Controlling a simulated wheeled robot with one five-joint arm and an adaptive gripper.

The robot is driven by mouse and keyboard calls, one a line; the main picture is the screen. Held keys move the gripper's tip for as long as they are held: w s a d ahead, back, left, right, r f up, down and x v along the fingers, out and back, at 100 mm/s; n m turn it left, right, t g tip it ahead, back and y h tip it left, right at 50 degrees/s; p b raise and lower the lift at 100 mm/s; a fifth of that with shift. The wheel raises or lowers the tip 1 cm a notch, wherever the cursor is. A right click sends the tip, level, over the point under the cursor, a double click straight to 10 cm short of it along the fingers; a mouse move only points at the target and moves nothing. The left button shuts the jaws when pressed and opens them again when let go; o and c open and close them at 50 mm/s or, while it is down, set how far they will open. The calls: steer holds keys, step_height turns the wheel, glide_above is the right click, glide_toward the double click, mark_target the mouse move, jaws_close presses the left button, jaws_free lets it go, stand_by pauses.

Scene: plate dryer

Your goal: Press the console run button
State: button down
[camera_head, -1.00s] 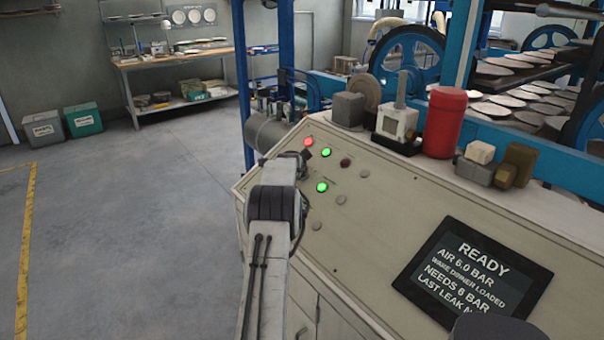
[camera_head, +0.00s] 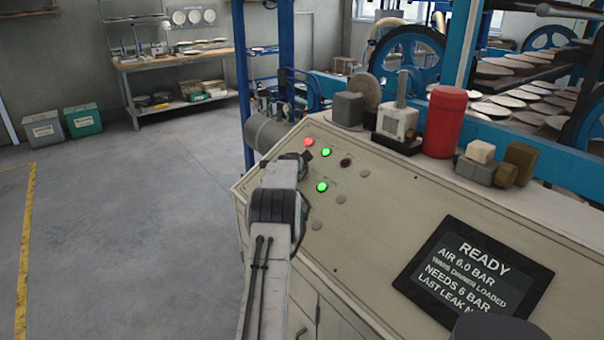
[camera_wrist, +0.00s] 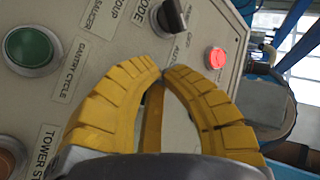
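The sloping beige console (camera_head: 420,225) carries several buttons. In the head view a red lit button (camera_head: 308,142) sits at its far left end, with two green lit buttons (camera_head: 326,152) (camera_head: 322,187) and a dark red one (camera_head: 346,162) close by. I cannot read which is the run button. In the wrist view my gripper (camera_wrist: 162,74) has its yellow fingertips together, with nothing seen between them. It is over the panel, between a green button (camera_wrist: 30,47) labelled GANTRY CYCLE and a red lit button (camera_wrist: 215,58). Contact with the panel cannot be told.
A black selector knob (camera_wrist: 170,18) is just beyond the fingertips. A display (camera_head: 472,275) reads READY and AIR 6.0 BAR. A red cylinder (camera_head: 446,122) and several small blocks stand along the console's back edge. The floor at left is clear.

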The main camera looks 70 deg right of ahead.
steer(key=shift+s+d+f+b, duration=0.15)
steer(key=shift+f+b, duration=0.15)
steer(key=shift+f, duration=0.15)
stand_by(0.6)
steer(key=shift+r, duration=0.1)
steer(key=shift+w+a+r, duration=0.25)
steer(key=shift+a+r, duration=0.15)
steer(key=shift+r, duration=0.3)
stand_by(0.6)
stand_by(0.4)
